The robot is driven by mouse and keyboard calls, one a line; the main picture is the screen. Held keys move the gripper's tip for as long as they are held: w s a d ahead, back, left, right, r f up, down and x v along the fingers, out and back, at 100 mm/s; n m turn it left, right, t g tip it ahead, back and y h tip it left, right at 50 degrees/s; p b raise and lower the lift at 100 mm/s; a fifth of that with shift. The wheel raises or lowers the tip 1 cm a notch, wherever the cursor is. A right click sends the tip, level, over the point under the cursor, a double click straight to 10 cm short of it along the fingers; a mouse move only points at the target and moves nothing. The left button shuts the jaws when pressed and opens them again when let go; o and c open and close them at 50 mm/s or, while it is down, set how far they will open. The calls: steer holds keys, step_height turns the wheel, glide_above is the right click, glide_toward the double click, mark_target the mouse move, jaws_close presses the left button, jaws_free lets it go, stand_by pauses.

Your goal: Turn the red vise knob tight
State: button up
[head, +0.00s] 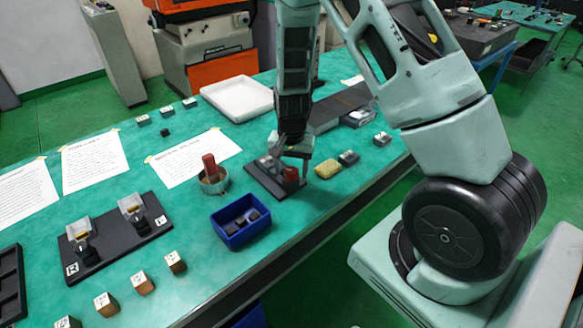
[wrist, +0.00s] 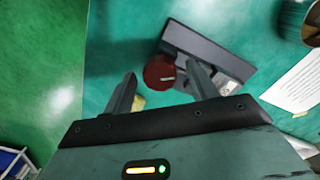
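The red vise knob (head: 291,174) is on the right end of a small vise on a dark base plate (head: 262,181) at the middle of the green bench. In the wrist view the round red knob (wrist: 159,72) with a pale mark shows face-on beside the grey vise body (wrist: 225,66). My gripper (head: 295,163) points down over the knob. In the wrist view my gripper (wrist: 161,70) is open, with one finger on each side of the knob. I cannot tell whether a finger touches it.
A yellow sponge (head: 328,169) and small grey blocks (head: 348,157) lie right of the vise. A blue bin (head: 225,236) stands in front, and a metal cup (head: 214,187) with a red-handled item stands to the left. A white tray (head: 238,97) lies behind.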

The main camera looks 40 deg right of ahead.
mark_target(292, 171)
step_height(292, 171, up, 17)
steer(key=shift+r+b, duration=0.2)
steer(key=shift+b, duration=0.1)
stand_by(0.3)
stand_by(0.4)
steer(key=s+a+r+n+y, duration=0.1)
steer(key=s+a+n, duration=0.35)
steer(key=a, duration=0.45)
steer(key=s+a+r+n, duration=0.1)
steer(key=s+a+n, duration=0.35)
steer(key=a, duration=0.35)
steer(key=s+a+n, duration=0.4)
steer(key=s, duration=0.3)
steer(key=s+a+n, duration=0.3)
steer(key=s+n, duration=0.1)
steer(key=s, duration=0.4)
steer(key=shift+a+r+n, duration=0.3)
steer(key=shift+a+n, duration=0.1)
